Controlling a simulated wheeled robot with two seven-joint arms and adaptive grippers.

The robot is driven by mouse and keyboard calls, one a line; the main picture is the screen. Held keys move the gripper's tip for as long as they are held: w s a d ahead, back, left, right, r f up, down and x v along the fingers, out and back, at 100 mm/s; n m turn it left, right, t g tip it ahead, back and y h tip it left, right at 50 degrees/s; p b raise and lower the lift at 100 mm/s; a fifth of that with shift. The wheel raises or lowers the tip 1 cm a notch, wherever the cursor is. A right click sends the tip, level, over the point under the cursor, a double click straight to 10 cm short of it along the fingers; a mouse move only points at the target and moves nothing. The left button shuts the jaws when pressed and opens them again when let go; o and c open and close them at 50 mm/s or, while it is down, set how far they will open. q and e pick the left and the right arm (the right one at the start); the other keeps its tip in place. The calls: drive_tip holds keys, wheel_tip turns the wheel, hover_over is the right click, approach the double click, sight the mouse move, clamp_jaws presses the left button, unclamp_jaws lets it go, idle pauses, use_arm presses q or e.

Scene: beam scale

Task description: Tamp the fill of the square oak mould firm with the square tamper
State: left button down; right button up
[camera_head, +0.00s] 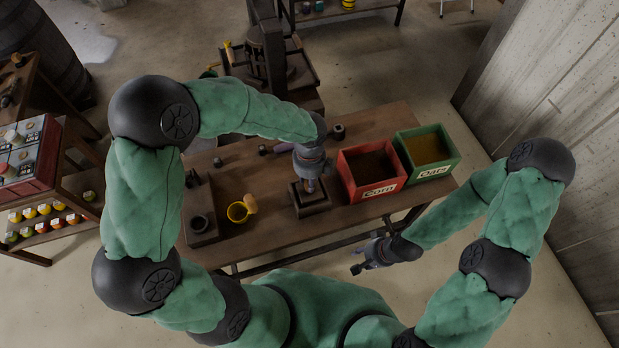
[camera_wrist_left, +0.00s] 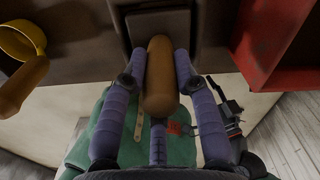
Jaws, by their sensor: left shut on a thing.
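In the left wrist view my left gripper (camera_wrist_left: 160,78) is shut on the rounded brown wooden handle of the square tamper (camera_wrist_left: 162,90). Dark square surfaces (camera_wrist_left: 160,24) lie below the handle; whether the tamper touches the fill cannot be told, and the fill is hidden. My right gripper (camera_head: 366,262) is empty, with fingers apart, in front of the bench's near edge.
A red Corn box (camera_head: 372,190) and green Oats box (camera_head: 436,172) stand right of the mould. A yellow cup (camera_head: 237,212) with a wooden handle and a dark block with a round hole (camera_head: 199,228) stand left. Small dark pieces lie farther back.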

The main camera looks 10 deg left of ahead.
use_arm(q)
drive_tip(key=shift+f+b, duration=0.3)
drive_tip(key=shift+f, duration=0.2)
drive_tip(key=shift+r, duration=0.15)
idle(0.6)
drive_tip(key=shift+r+p, duration=1)
drive_tip(key=shift+p, duration=0.1)
drive_tip(key=shift+f+b, duration=0.7)
drive_tip(key=shift+f, duration=0.5)
idle(1.0)
drive_tip(key=shift+r, duration=0.2)
drive_tip(key=shift+r+p, duration=0.95)
drive_tip(key=shift+p, duration=0.15)
drive_tip(key=shift+f+b, duration=0.7)
drive_tip(key=shift+f, duration=0.45)
idle(1.0)
